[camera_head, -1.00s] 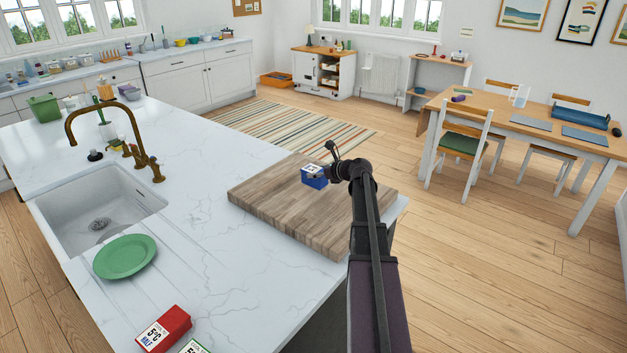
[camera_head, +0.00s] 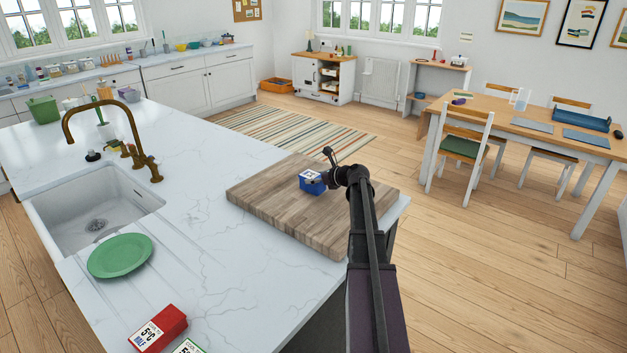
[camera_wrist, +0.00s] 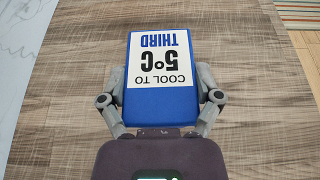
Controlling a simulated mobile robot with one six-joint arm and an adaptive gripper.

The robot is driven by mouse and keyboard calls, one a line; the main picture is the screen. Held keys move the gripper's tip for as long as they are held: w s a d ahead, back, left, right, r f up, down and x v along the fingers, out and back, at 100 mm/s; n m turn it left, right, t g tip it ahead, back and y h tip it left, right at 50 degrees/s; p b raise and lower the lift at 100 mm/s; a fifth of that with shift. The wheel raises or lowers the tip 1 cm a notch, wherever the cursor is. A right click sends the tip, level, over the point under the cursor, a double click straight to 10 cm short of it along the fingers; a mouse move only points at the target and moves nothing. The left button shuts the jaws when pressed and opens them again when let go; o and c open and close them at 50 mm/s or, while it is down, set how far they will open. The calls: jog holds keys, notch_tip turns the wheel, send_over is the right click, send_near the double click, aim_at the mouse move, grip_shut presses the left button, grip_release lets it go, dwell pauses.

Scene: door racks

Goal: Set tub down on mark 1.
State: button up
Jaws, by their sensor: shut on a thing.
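The tub (camera_head: 311,184) is a small blue box with a white label. It is over the wooden board (camera_head: 270,205), towards its far right part. In the wrist view the tub (camera_wrist: 160,109) fills the middle, and its label reads "COOL TO 5°C THIRD", upside down. My gripper (camera_wrist: 161,98) is shut on the tub, one grey finger against each side. The head view shows my gripper (camera_head: 327,179) at the tub's right side. I cannot tell whether the tub touches the board. No mark with a 1 can be made out; my arm hides part of the board.
A red labelled box (camera_head: 160,328) and a green plate (camera_head: 120,256) are on the white worktop (camera_head: 215,265), with the sink (camera_head: 95,215) at left. The board around the tub looks clear. The worktop's edge is close on the right.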

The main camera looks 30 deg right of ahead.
jog(key=shift+f, duration=0.1)
jog(key=o, duration=1.1)
jog(key=shift+r, duration=0.2)
jog(key=shift+s+r, duration=0.1)
jog(key=shift+s, duration=0.2)
jog(key=p+v, duration=0.4)
jog(key=v, duration=0.7)
jog(key=shift+p, duration=0.3)
jog(key=shift+s, duration=0.15)
